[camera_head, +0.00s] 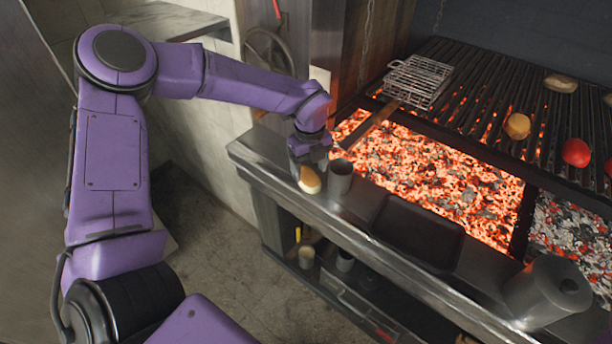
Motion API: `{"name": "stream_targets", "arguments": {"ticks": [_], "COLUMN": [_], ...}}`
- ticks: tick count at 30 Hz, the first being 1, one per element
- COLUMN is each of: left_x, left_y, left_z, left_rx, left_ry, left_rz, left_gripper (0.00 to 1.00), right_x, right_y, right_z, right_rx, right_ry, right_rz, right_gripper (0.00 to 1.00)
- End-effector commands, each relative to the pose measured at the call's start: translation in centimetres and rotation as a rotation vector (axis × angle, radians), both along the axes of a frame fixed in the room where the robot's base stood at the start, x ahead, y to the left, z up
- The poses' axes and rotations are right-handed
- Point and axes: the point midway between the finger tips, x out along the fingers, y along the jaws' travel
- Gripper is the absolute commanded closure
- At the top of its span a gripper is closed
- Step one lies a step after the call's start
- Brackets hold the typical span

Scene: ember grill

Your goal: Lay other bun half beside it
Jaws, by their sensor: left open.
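A pale tan bun half (310,181) is at the left end of the metal ledge, directly under my left gripper (309,164). The left gripper points down with its jaws open around or just above this bun half; contact cannot be made out. A round golden piece (517,126), which looks like a bun half, lies on the grill grate (480,75). A flatter tan piece (561,83) lies farther back on the grate. My right gripper is not in view.
A grey metal cup (340,178) stands just right of the left gripper. A dark tray (417,237) and a metal canister (548,293) are along the ledge (300,205). Glowing coals (430,170) lie behind. A wire basket (418,80) and a red round item (576,152) rest on the grate.

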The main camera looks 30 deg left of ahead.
Motion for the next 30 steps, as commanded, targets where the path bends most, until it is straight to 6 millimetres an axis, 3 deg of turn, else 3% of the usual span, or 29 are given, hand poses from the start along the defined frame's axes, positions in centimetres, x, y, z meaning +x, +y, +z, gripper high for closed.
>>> {"name": "stream_targets", "arguments": {"ticks": [3,6,13,17,20,21,30], "left_x": [0.0,0.0,-0.1,-0.1,-0.1,-0.1,-0.1], "left_y": [0.1,0.1,0.2,0.2,0.2,0.2,0.2], "left_z": [-2.4,-3.5,-3.9,-3.9,-3.9,-3.9,-3.4], "left_rx": [0.003,0.001,0.001,0.001,0.001,0.001,0.001], "left_ry": [0.008,0.005,0.003,0.003,0.003,0.003,0.003], "left_rz": [0.0,0.001,0.002,0.002,0.002,0.002,0.002], "left_gripper": [0.31,0.31,0.31,0.67,0.67,0.72,0.72], "right_x": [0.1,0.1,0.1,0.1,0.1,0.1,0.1], "right_y": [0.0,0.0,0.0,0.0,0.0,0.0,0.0], "right_z": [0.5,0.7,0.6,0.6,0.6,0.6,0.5], "right_rx": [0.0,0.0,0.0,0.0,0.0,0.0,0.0], "right_ry": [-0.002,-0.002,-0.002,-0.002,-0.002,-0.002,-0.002], "right_rz": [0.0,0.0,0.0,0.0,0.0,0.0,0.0], "right_gripper": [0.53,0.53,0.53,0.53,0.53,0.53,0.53]}}
